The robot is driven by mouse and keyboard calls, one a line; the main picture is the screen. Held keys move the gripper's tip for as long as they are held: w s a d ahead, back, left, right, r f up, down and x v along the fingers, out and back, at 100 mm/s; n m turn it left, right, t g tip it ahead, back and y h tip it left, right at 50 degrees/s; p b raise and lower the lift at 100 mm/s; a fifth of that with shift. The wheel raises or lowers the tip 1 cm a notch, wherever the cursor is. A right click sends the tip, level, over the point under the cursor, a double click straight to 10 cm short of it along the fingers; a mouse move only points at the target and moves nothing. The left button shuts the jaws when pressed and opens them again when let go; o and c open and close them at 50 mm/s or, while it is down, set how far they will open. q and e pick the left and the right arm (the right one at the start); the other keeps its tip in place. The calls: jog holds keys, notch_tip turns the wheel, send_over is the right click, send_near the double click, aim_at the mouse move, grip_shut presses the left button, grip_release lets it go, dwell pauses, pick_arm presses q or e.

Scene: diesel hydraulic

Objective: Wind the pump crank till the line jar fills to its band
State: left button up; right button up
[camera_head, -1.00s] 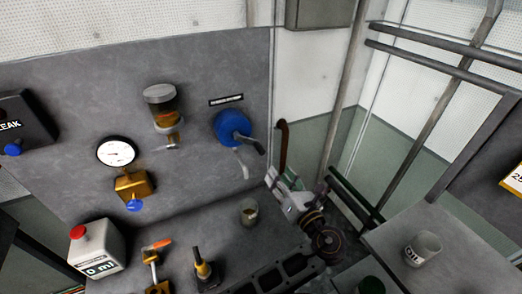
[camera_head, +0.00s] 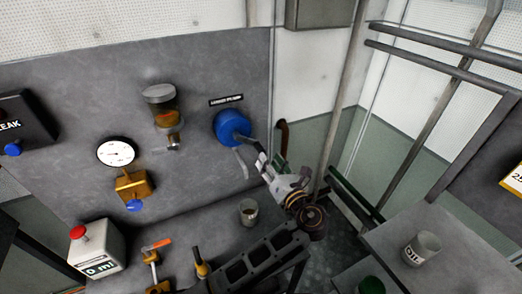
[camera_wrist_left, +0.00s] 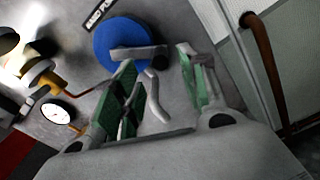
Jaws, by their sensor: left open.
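The pump (camera_head: 231,127) is a blue round body on the grey wall panel, under a black label. Its grey crank (camera_head: 246,138) sticks out to the right. A grey spout hangs below it. My left gripper (camera_head: 266,165) is open, just below and right of the crank end. In the left wrist view the crank (camera_wrist_left: 138,53) reaches between the green-padded fingertips (camera_wrist_left: 157,60), with no grip visible. My right gripper is out of view.
A gauge (camera_head: 117,152) with a brass valve (camera_head: 132,185) is left of the jar. A cup (camera_head: 248,212) stands on the bench below the pump. A white box with a red button (camera_head: 96,248) is at bottom left. A brown hooked pipe (camera_head: 283,137) is right of the crank.

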aim_at(261, 150)
pick_arm(q)
jog(key=shift+x, duration=3.65)
grip_shut()
